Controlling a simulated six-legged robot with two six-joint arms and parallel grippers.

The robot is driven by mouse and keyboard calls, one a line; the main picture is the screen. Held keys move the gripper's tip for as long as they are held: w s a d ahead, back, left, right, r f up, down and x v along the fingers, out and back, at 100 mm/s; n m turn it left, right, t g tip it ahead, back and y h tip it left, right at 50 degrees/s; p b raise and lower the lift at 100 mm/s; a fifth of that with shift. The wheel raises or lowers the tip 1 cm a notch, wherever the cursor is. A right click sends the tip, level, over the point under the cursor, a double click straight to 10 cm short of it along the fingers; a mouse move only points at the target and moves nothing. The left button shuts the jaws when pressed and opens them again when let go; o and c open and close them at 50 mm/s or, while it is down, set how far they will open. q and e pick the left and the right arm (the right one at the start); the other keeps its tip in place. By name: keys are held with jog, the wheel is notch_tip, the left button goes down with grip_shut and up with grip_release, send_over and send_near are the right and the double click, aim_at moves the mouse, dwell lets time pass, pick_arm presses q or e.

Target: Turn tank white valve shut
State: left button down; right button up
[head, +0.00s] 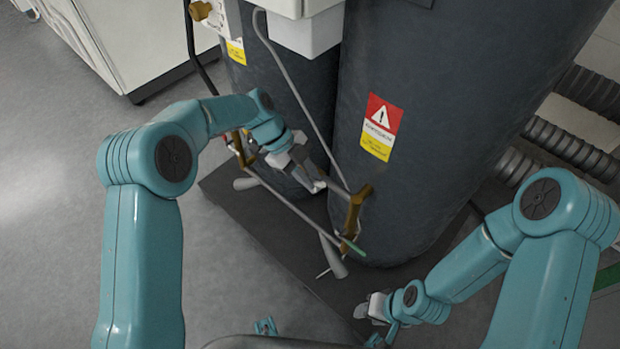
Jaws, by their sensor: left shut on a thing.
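Two dark grey tanks (440,90) stand side by side, with brass fittings (355,205) and thin grey pipes low at their front. My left gripper (316,186) reaches in from the left, low in front of the tanks. It is shut on a small part of the pipework, by its place the white valve; the fingers hide most of it, so its turn angle cannot be told. My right gripper (366,309) hangs low at the bottom middle, apart from the tanks and pipes. Its finger gap is too small to make out.
A green-tipped rod (353,246) and grey cone-shaped parts (332,256) stick out by the pipes. A dark base plate (270,240) lies under the tanks. A white cabinet (130,40) stands back left, and ribbed hoses (570,145) run at right. Grey floor at left is clear.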

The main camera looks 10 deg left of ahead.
dwell(0.3)
pick_arm(q)
jog(key=c, duration=1.3)
grip_release()
jog(key=shift+a+r, duration=0.1)
jog(key=p+v, duration=0.1)
jog(key=v, duration=1)
jog(key=shift+w+a+r, duration=0.2)
jog(key=shift+a, duration=0.15)
jog(key=shift+o, duration=0.2)
